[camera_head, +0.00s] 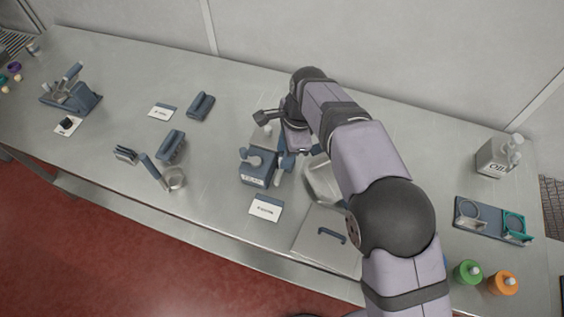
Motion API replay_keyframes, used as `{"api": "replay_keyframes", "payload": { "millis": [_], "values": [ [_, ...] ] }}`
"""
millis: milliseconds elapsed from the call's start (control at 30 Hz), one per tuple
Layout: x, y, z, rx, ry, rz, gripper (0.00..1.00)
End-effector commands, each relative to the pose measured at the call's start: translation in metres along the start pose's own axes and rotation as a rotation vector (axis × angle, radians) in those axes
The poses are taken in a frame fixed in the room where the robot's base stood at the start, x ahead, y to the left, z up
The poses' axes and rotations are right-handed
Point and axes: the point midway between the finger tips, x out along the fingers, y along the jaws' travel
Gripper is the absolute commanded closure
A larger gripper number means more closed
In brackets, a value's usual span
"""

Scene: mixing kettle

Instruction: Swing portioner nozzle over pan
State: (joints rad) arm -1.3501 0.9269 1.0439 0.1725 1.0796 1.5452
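A blue-grey box with a white label and a knob on top, which looks like the portioner (256,169), stands near the middle of the steel counter. A metal pan (322,184) sits just right of it, partly hidden behind my arm. My gripper (288,158) is at the box's right side, low and close to it. Whether it touches the box or its nozzle cannot be told at this size. The nozzle is not clearly made out. My gripper's fingers are too small and too covered to show open or shut.
A white card (266,208) lies in front of the box. A lid or board with a handle (328,241) lies below the pan. Left are blue-grey holders (171,146) and a small metal cup (174,180). Right are an OIL container (495,156), a ring rack (478,219) and bottles (468,272).

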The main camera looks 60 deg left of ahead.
Motion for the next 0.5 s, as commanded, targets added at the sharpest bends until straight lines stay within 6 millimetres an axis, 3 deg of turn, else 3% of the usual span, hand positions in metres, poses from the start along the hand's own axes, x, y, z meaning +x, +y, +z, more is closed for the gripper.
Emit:
{"api": "replay_keyframes", "payload": {
  "millis": [33,333,500],
  "values": [
    [0.011,0.0,-0.001,-0.001,0.0,0.0,0.67],
    [0.043,0.001,0.0,-0.002,0.0,0.001,0.67],
    [0.037,0.0,0.0,-0.001,0.0,0.0,0.67]
  ]
}}
